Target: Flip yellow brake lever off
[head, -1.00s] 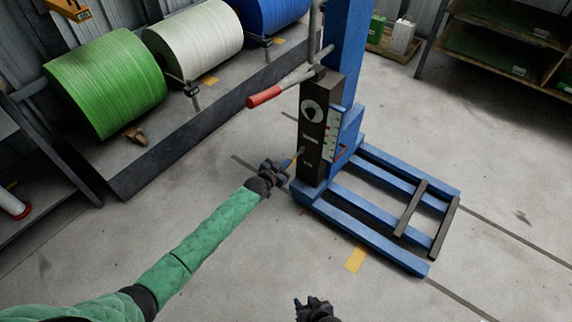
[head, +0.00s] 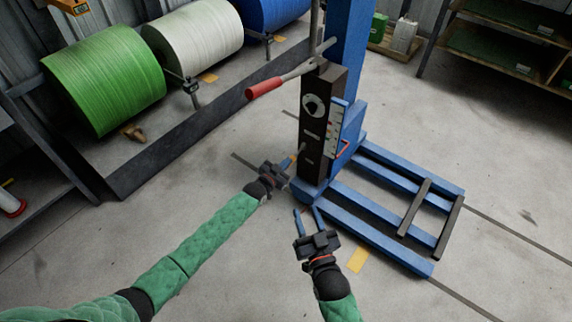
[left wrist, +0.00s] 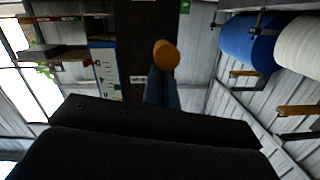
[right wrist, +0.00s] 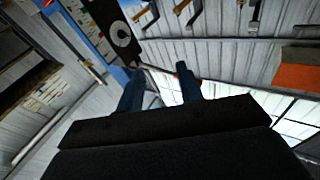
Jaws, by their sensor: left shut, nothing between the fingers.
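The stacker's dark control box (head: 318,120) stands on a blue mast. An orange-yellow rounded knob (left wrist: 166,54), which looks like the end of the brake lever, shows in the left wrist view right at my left fingertips; I cannot tell if they touch it. My left gripper (head: 289,162) is shut and empty, low beside the left face of the box. In the head view the knob is small and mostly lost behind the fingers. My right gripper (head: 307,209) is open and empty, lower and in front of the blue base, with its fingers (right wrist: 160,85) apart.
A red-handled grey lever (head: 265,88) sticks out left from the top of the box. Blue fork legs (head: 375,222) spread right on the floor.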

